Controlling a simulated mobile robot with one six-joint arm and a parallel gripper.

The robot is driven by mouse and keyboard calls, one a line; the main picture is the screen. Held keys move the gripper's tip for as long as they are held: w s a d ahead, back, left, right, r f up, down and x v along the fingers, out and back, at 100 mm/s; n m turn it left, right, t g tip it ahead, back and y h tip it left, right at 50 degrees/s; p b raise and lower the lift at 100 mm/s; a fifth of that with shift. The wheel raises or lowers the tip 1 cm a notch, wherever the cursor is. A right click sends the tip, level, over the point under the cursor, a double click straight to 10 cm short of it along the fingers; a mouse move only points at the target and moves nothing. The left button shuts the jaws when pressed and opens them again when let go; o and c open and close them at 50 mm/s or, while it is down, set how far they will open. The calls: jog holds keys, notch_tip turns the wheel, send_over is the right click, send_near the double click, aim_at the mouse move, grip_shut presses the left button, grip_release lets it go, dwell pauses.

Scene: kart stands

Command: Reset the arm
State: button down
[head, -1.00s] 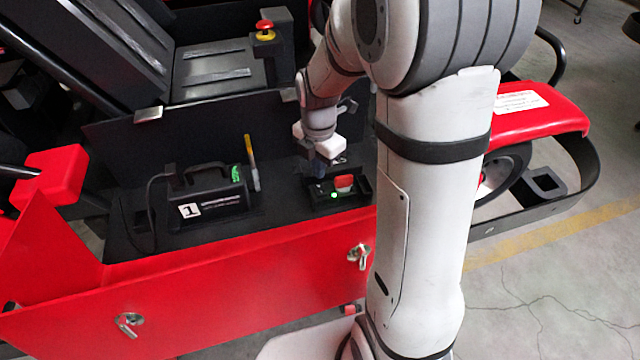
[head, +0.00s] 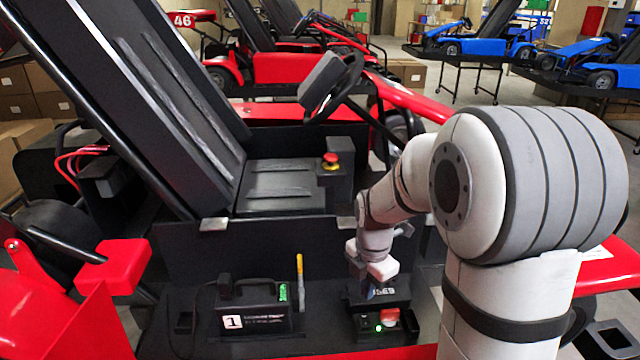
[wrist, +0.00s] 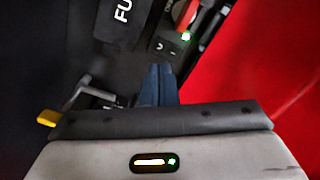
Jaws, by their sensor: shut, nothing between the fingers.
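My arm reaches over the side of the red kart in the head view. My gripper (head: 376,288) points down above a small black box (head: 388,325) with a red switch and a lit green light. In the wrist view, my gripper's dark blue fingers (wrist: 158,86) are closed together with nothing between them. The red switch (wrist: 186,14) and green light (wrist: 186,37) show just beyond the fingertips. I cannot tell from the head view how far the fingertips are from the box.
A black case (head: 252,308) marked 1 stands left of my gripper, with a yellow-topped upright stick (head: 300,275) beside it. The kart seat (head: 150,90) and a red emergency button (head: 330,160) are behind. Blue karts (head: 480,38) stand on racks at the back right.

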jog(key=s+r+m+t, duration=0.1)
jog(key=s+r+m, duration=0.4)
jog(key=s+m, duration=0.3)
jog(key=s+r+m+t, duration=0.2)
jog(key=s+r+m, duration=0.3)
jog(key=m, duration=1)
jog(key=shift+s+r+m, duration=0.3)
jog(key=shift+s+m, duration=0.1)
jog(key=shift+s, duration=1.4)
